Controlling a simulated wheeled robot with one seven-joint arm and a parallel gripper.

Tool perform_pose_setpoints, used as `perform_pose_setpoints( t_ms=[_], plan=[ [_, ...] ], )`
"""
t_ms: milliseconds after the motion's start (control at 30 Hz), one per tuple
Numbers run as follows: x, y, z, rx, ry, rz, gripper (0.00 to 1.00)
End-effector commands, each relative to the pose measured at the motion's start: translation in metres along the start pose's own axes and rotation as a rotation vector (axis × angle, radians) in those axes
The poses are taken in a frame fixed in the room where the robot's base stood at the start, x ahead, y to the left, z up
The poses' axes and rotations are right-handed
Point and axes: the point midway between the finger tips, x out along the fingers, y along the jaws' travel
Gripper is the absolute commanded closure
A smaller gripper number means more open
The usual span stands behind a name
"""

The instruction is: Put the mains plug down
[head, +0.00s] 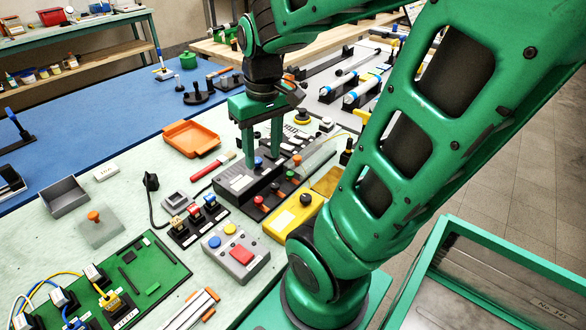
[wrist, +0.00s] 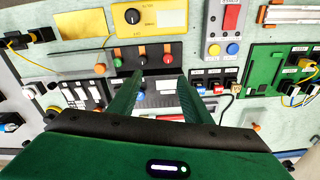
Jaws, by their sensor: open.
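The black mains plug (head: 151,181) stands on the pale green mat in the head view, left of the grey-and-black device. Its black cord runs down from it toward the row of small switches. My gripper (head: 262,162) points down over the grey-and-black device (head: 237,187), well to the right of the plug. Its fingers are apart in the wrist view (wrist: 160,77), and I see nothing held between them. I cannot tell whether the fingertips touch the device.
A grey open box (head: 64,198) stands to the plug's left. A switch row (head: 196,228), a yellow box (head: 288,224) and a green board (head: 140,280) crowd the front.

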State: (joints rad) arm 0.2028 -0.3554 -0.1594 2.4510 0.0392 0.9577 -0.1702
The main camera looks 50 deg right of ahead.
Motion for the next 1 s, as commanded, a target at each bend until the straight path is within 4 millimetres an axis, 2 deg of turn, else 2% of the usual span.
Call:
perform_pose_setpoints(
  t_ms=[33, 100, 200, 300, 433, 867, 900, 1000],
  plan=[
    [0.0, 0.007, 0.021, 0.074, -0.013, 0.006, 0.55],
    [0.001, 0.016, 0.046, 0.168, -0.035, 0.013, 0.55],
    [0.003, 0.024, 0.071, 0.266, -0.06, 0.019, 0.55],
    [0.005, 0.028, 0.086, 0.323, -0.075, 0.022, 0.55],
    [0.005, 0.029, 0.091, 0.343, -0.08, 0.023, 0.55],
    [0.005, 0.029, 0.09, 0.34, -0.08, 0.023, 0.55],
    [0.01, 0.027, 0.081, 0.34, -0.09, 0.027, 0.55],
    [0.012, 0.027, 0.077, 0.339, -0.094, 0.029, 0.55]
  ],
)
